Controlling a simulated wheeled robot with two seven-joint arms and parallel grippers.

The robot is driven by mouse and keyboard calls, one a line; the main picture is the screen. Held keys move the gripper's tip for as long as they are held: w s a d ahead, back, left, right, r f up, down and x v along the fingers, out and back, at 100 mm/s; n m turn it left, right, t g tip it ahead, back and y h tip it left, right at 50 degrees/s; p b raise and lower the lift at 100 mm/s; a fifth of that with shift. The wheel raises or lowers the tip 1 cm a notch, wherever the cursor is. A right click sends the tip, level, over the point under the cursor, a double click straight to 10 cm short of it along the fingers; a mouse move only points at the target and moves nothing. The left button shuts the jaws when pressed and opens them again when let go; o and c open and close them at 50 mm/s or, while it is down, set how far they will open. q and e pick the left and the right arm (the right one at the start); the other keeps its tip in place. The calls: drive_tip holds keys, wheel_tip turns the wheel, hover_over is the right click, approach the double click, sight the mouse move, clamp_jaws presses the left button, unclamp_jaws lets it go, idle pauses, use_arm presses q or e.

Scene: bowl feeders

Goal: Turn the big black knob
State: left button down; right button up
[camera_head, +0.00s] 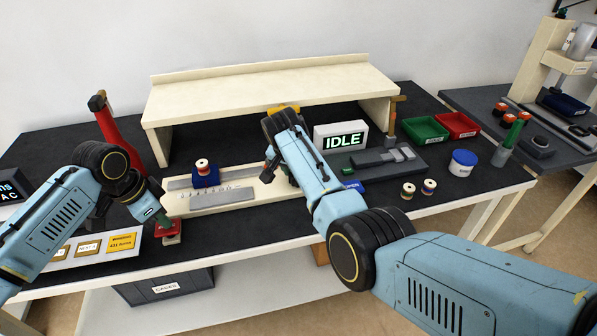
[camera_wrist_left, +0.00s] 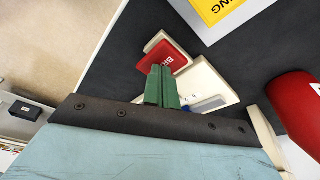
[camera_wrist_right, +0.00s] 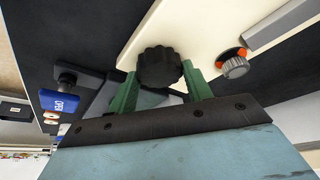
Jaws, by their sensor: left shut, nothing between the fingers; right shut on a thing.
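The big black knob (camera_wrist_right: 159,66), with a scalloped rim, is on a cream plate in the right wrist view. My right gripper (camera_wrist_right: 161,82) has its green fingers on either side of the knob, shut on it. In the head view the right hand reaches down over the cream fixture (camera_head: 258,190) and hides the knob. My left gripper (camera_head: 163,217) is shut and empty, at the fixture's left end. In the left wrist view its green fingers (camera_wrist_left: 164,86) are together over a red-topped block (camera_wrist_left: 160,62) on a white base.
A small grey knob (camera_wrist_right: 235,67) with an orange ring is beside the big knob. A cream shelf (camera_head: 270,90) spans the table's back. An IDLE sign (camera_head: 342,136), a blue OPEN tag (camera_wrist_right: 60,102), a red spool (camera_head: 202,165) and green bin (camera_head: 423,128) stand around.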

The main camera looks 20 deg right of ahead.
drive_tip(key=shift+w+m+g+h, duration=0.1)
drive_tip(key=shift+m+g+h, duration=0.45)
drive_tip(key=shift+m, duration=1.65)
drive_tip(key=o, duration=1)
drive_tip(key=shift+c, duration=0.2)
drive_tip(key=shift+a+r, duration=0.1)
drive_tip(key=shift+r, duration=0.05)
drive_tip(key=v, duration=1.1)
drive_tip(key=shift+r, duration=0.35)
drive_tip(key=shift+a, duration=0.1)
